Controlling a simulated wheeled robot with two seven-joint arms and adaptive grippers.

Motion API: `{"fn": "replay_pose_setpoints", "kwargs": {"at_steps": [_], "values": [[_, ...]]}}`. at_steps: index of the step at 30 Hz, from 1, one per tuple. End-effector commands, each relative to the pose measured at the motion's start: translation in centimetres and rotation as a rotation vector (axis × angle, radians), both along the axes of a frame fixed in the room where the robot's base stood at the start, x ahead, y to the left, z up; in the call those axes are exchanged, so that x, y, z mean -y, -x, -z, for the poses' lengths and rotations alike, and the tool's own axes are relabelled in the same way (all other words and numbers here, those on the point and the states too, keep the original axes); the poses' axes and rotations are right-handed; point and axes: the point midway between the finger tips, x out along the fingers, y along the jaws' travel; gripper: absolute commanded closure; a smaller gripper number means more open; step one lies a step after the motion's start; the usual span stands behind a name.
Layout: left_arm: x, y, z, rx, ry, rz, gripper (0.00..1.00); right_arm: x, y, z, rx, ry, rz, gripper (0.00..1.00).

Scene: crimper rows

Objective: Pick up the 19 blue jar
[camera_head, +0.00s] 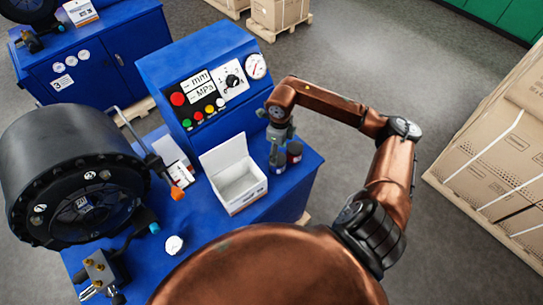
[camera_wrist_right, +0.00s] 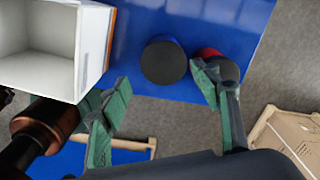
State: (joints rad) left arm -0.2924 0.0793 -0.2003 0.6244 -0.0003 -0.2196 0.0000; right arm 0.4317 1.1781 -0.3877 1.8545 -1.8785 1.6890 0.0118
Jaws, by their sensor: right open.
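Two small dark-topped jars stand side by side on the blue machine's top, to the right of the open white box. The left jar (camera_head: 277,161) looks bluish, but its number is not readable; its round dark top (camera_wrist_right: 163,61) shows in the wrist view. The right jar (camera_head: 295,152) has a red part, and it also shows in the wrist view (camera_wrist_right: 228,70), partly hidden by a finger. My right gripper (camera_head: 279,137) is above the jars, open and empty. In the wrist view its green-padded fingers (camera_wrist_right: 163,108) are spread, one overlapping the red-marked jar. My left gripper is not in view.
The open white box (camera_head: 236,184) stands close left of the jars and also shows in the wrist view (camera_wrist_right: 93,45). The control panel (camera_head: 207,92) rises behind. A large black crimper head (camera_head: 70,165) is at left. Cartons (camera_head: 500,160) stand at right.

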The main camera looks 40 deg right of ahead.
Motion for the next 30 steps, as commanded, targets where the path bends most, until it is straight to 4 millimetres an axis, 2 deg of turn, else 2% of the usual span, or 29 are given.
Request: {"fn": "replay_pose_setpoints", "kwargs": {"at_steps": [5, 12, 20, 29, 30], "values": [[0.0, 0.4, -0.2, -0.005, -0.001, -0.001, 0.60, 0.5, 0.2, 1.2, -0.007, 0.010, 0.006, 0.43], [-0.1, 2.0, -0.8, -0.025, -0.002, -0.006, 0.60, 0.5, 0.2, 3.6, -0.007, 0.009, 0.008, 0.43], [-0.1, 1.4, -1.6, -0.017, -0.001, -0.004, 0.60, 0.5, -0.1, 7.2, -0.005, 0.009, 0.005, 0.43], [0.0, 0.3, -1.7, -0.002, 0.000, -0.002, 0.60, 0.5, -0.2, 7.8, -0.003, 0.011, 0.002, 0.43], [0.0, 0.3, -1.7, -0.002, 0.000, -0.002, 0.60, 0.5, -0.2, 7.8, -0.003, 0.011, 0.002, 0.45]]}}
